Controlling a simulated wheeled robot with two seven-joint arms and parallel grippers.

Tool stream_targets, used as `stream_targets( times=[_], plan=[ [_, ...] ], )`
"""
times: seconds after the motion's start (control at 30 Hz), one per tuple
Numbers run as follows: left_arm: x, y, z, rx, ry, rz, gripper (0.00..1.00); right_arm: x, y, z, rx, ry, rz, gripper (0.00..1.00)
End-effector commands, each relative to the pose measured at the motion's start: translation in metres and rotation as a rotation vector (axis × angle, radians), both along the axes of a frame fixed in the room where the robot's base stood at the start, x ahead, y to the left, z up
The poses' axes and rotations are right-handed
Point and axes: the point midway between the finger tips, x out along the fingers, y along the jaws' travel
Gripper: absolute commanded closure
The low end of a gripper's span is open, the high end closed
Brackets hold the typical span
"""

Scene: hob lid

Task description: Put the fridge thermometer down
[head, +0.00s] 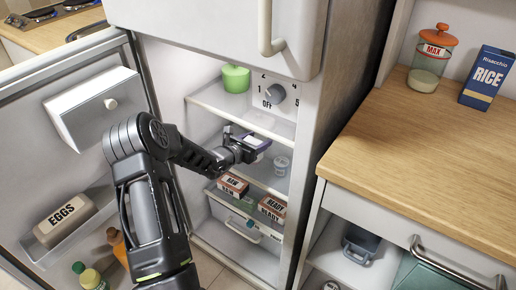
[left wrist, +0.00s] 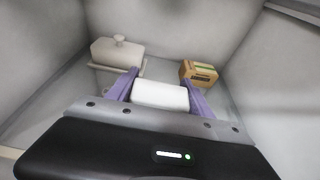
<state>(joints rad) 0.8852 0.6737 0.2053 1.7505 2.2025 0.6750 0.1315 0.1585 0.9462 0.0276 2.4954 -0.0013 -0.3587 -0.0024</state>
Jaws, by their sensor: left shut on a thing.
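The fridge thermometer is a small white block (left wrist: 160,96) between the purple fingers of my left gripper (left wrist: 163,92) in the left wrist view. In the head view my left gripper (head: 256,142) reaches into the open fridge, at about the height of the middle shelf, and a bit of the white thermometer (head: 264,146) shows at its fingers. The gripper is shut on it. I cannot tell whether the thermometer touches a shelf. The thermometer's face is not visible. My right gripper is out of view.
A pale covered dish (left wrist: 118,54) and a brown-yellow box (left wrist: 199,73) stand beyond the fingers. In the fridge are a green pot (head: 236,79), a small tub (head: 281,165) and labelled boxes (head: 233,185). The open door (head: 70,150) is left, the wooden counter (head: 440,130) right.

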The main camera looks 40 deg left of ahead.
Motion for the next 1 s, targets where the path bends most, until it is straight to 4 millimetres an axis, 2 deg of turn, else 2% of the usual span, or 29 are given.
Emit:
stream_targets(
  times=[0.2,0.3,0.7,0.73,1.0],
  plan=[
    [0.000,0.000,-0.030,-0.003,0.002,0.001,0.88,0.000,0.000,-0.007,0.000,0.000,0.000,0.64],
    [0.003,0.000,-0.038,-0.001,0.000,0.000,0.88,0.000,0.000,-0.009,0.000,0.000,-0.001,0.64],
    [0.004,0.000,-0.042,0.000,0.000,0.000,0.88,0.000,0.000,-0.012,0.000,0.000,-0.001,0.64],
    [0.004,0.000,-0.041,0.000,0.000,0.000,0.38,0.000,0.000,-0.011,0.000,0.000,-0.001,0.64],
    [0.004,0.000,-0.041,0.000,0.001,0.000,0.19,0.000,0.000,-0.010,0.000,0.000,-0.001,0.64]
  ],
)
